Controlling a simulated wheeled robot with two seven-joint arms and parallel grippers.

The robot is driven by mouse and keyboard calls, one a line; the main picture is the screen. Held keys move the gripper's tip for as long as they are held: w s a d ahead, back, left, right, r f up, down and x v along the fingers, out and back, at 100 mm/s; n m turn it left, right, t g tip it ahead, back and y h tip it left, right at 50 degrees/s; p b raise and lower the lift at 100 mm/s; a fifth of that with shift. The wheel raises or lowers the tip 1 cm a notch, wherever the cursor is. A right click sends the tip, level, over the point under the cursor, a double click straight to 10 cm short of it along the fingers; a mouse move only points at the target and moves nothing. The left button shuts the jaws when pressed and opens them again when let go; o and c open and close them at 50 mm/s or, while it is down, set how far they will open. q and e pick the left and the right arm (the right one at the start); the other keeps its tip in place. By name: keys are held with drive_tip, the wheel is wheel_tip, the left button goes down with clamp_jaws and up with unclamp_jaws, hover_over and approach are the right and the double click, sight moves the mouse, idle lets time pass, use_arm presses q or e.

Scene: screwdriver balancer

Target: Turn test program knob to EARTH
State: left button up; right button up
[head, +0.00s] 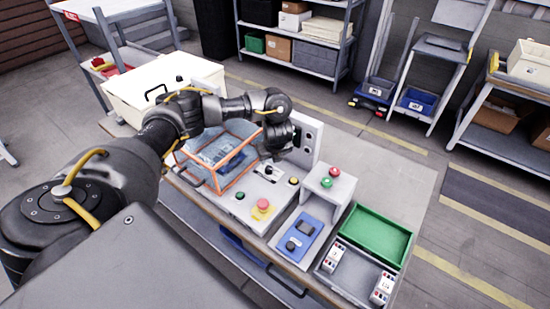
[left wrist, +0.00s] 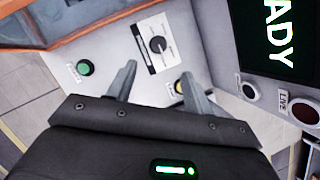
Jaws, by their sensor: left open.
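The dark round knob (left wrist: 158,44) sits on a white label plate (left wrist: 150,57) on the light grey sloped panel (left wrist: 190,40). The label text is too small to read, so I cannot tell the setting. My left gripper (left wrist: 158,74) is open, its two fingers spread and pointing at the panel below the knob in the left wrist view. The fingers are empty and not around the knob. In the head view the left gripper (head: 272,157) hangs over the rear of the panel, close to the knob (head: 269,170). My right gripper is not in view.
A green button (left wrist: 84,68) and a yellow button (left wrist: 181,87) flank the knob. An upright screen (left wrist: 272,35) stands right of it. In the head view, an orange-framed clear box (head: 222,160) stands left, a red stop button (head: 263,205) in front, and a blue tester (head: 312,247) to the right.

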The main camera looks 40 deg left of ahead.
sight(269, 169)
use_arm(q)
drive_tip(key=b+x, duration=0.4)
drive_tip(key=x, duration=0.1)
drive_tip(key=b+x, duration=0.2)
drive_tip(key=x, duration=0.1)
drive_tip(key=shift+s+a+f, duration=0.15)
drive_tip(key=shift+s+f, duration=0.05)
drive_tip(key=shift+f, duration=0.1)
drive_tip(key=shift+w+a+f, duration=0.1)
drive_tip(key=shift+w+f, duration=0.05)
drive_tip(key=shift+f, duration=0.1)
drive_tip(key=shift+w+a+f, duration=0.1)
drive_tip(key=shift+f, duration=0.2)
drive_tip(key=shift+a+f, duration=0.15)
drive_tip(key=shift+f, duration=0.2)
drive_tip(key=shift+w, duration=0.1)
drive_tip(key=c, duration=0.9)
drive_tip(key=shift+c, duration=0.3)
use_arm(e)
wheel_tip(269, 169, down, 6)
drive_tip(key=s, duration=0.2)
